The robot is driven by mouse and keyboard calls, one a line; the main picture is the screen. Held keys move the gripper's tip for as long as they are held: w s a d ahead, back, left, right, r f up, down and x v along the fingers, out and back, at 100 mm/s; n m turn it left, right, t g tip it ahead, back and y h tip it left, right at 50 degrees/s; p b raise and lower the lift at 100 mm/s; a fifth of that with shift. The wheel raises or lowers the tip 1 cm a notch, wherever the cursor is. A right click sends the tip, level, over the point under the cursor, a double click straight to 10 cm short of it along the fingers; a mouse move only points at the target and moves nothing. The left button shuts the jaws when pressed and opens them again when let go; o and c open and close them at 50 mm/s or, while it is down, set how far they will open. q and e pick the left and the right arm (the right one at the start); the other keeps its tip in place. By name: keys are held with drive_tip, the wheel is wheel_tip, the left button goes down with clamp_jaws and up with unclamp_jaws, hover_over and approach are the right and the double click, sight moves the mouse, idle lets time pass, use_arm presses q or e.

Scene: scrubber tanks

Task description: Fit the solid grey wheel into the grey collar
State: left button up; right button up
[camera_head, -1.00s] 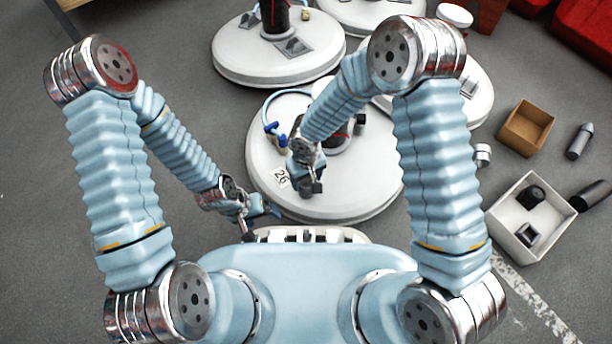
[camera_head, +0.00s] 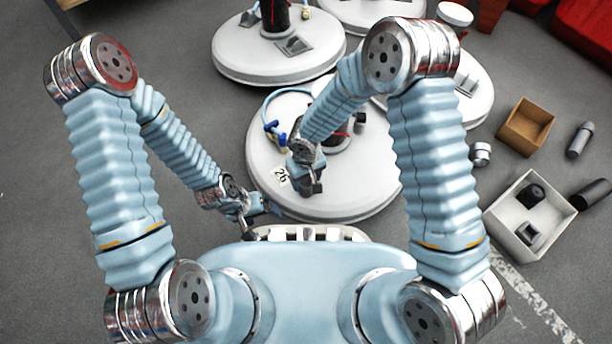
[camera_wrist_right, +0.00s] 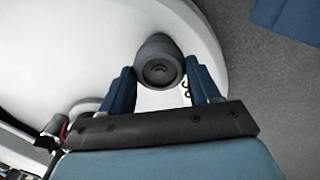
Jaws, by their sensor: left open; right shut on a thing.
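My right gripper (camera_head: 314,187) is over the front part of the near white tank lid (camera_head: 345,203). In the right wrist view its blue fingers (camera_wrist_right: 159,85) are shut on a dark grey round piece (camera_wrist_right: 159,62) with a recessed face, seemingly the solid grey wheel. In the head view that piece is small and dark at the fingertips. I cannot tell whether it touches the lid. A small dark grey cylinder (camera_head: 360,120) stands on the lid further back; I cannot tell whether it is the collar. My left gripper (camera_head: 264,212) is open and empty by the lid's front left edge.
A blue hose (camera_head: 266,112) and a tag marked 26 (camera_head: 281,177) are on the lid's left. On the floor at right are a white box (camera_head: 500,228) with dark parts, a brown box (camera_head: 526,127) and loose cylinders (camera_head: 579,141). Other tanks (camera_head: 277,68) stand behind.

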drive_tip(key=shift+f, duration=0.1)
drive_tip(key=o, duration=1.3)
drive_tip(key=shift+r+p, duration=2.05)
drive_tip(key=shift+r, duration=1.5)
